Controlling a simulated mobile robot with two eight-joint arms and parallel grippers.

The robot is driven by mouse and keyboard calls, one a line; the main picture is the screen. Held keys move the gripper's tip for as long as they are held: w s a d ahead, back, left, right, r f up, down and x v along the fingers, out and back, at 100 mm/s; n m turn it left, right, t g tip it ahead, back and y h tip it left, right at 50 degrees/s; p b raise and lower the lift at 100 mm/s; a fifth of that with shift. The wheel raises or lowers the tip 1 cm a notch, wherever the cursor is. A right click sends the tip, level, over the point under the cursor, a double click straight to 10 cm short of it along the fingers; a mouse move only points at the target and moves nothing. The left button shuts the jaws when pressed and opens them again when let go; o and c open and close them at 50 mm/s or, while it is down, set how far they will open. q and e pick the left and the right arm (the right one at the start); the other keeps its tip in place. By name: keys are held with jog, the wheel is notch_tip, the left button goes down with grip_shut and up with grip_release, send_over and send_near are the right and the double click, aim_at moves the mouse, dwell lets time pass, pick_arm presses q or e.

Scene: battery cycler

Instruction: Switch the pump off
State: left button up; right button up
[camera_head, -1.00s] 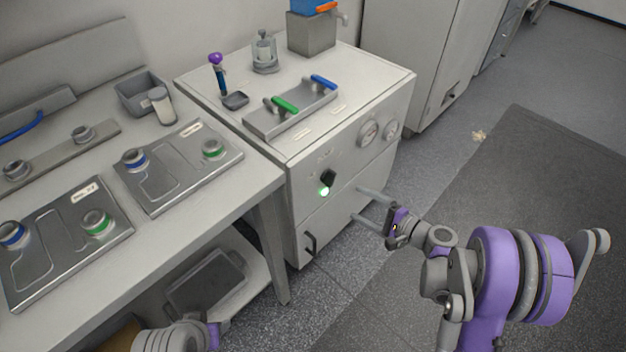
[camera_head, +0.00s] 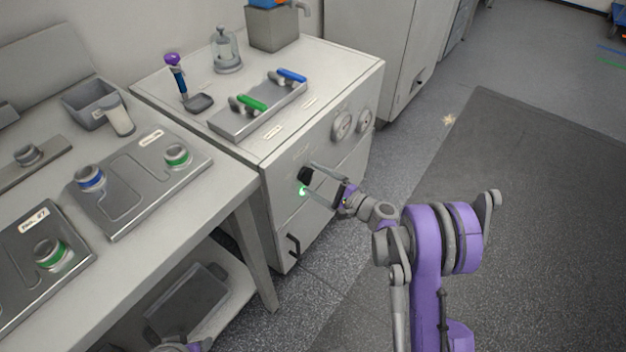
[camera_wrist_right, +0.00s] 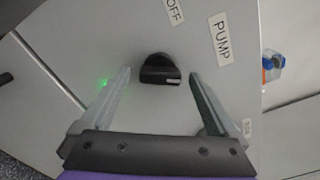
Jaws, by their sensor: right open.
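The pump switch is a black rotary knob (camera_wrist_right: 160,70) on the white cabinet's front, and it also shows in the head view (camera_head: 305,174). A white mark on the knob points to the right in the wrist view. Labels reading OFF (camera_wrist_right: 174,11) and PUMP (camera_wrist_right: 221,38) are on the panel near it. A green lamp (camera_head: 302,190) glows beside the knob. My right gripper (camera_head: 311,180) is open, its fingers on either side of the knob; I cannot tell if they touch it. My left gripper is not clearly seen; only a bit of the left arm shows at the bottom edge.
The white cabinet (camera_head: 275,225) carries green and blue lever valves (camera_head: 250,103) on top, gauges (camera_head: 343,125) and a front handle (camera_head: 294,246). A bench with metal plates (camera_head: 130,215) stands to the left.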

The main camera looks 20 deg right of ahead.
jog(key=shift+w+a, duration=0.2)
jog(key=shift+w, duration=0.1)
jog(key=c, duration=1.4)
jog(key=n, duration=0.5)
jog(key=shift+n, duration=0.4)
jog(key=n, duration=0.6)
